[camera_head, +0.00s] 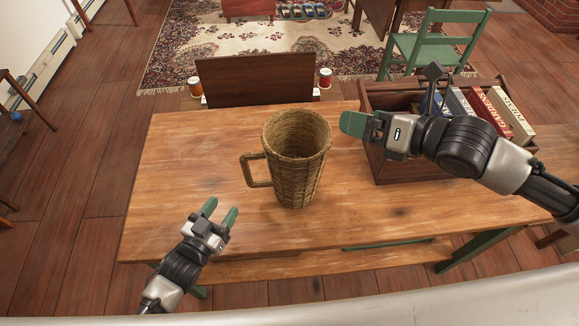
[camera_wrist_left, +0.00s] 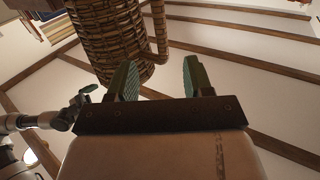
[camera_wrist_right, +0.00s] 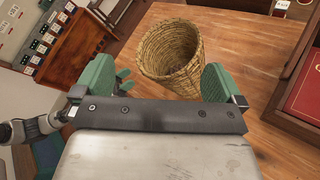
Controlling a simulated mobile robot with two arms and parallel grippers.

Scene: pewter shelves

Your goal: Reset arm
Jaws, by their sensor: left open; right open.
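My left gripper (camera_head: 220,213) is open and empty over the front left of the wooden table (camera_head: 175,165). Its green fingers also show apart in the left wrist view (camera_wrist_left: 158,80), with a woven basket mug (camera_wrist_left: 105,35) beyond them. The mug (camera_head: 300,165) stands upright mid-table with its handle to the left. My right gripper (camera_head: 355,124) is just right of the mug's upper part in the head view, not holding it. In the right wrist view its fingers (camera_wrist_right: 155,82) are apart, with the mug (camera_wrist_right: 172,55) showing beyond and between them.
A wooden crate (camera_head: 390,165) holding several books (camera_head: 490,108) stands at the table's right, below my right arm. A dark wooden panel (camera_head: 255,80) rises behind the table, with spools (camera_head: 325,78) beside it. A green chair (camera_head: 430,48) stands behind. The table's left part is clear.

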